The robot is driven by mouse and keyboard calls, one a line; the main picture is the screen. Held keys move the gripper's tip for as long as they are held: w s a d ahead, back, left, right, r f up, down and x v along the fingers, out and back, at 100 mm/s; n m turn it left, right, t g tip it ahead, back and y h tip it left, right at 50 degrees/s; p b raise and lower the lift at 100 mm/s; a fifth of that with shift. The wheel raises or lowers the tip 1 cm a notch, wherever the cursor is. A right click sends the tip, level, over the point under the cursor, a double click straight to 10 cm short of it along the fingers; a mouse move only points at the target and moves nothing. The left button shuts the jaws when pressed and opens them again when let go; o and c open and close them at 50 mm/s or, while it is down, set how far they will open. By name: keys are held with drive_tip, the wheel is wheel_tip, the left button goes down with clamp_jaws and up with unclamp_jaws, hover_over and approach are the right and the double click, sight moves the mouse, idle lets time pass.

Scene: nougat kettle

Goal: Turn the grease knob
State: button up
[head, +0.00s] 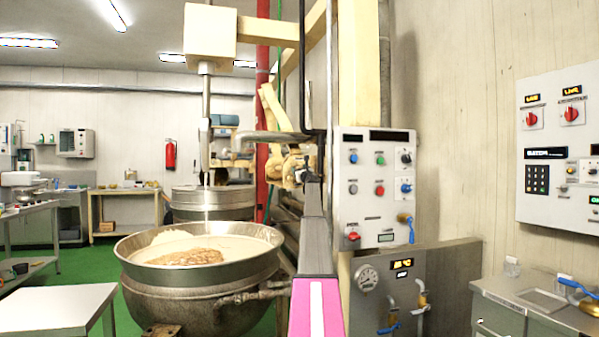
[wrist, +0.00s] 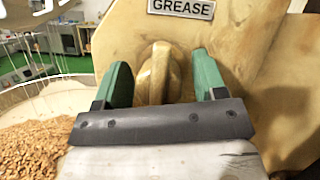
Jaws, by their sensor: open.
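The grease knob (wrist: 157,78) is a rounded, worn yellow-cream handle on a cream housing (wrist: 240,45). A GREASE label (wrist: 181,8) is fixed above it in the wrist view. My gripper (wrist: 160,60) is open, with one green finger on each side of the knob. A gap shows between the knob and each finger; I cannot tell how deep the fingers reach. The knob's lower end is hidden behind my gripper's dark bar. In the head view, my arm extends to the cream machine parts (head: 275,165), and the knob cannot be made out.
A large steel kettle (head: 200,295) with pale mix and brown nuts stands left of my arm. A control panel (head: 376,190) with knobs and a gauge box (head: 390,290) stand close on the right. A steel table (head: 55,305) is at the lower left.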

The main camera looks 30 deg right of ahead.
drive_tip(key=c, duration=0.9)
drive_tip(key=shift+c, duration=0.2)
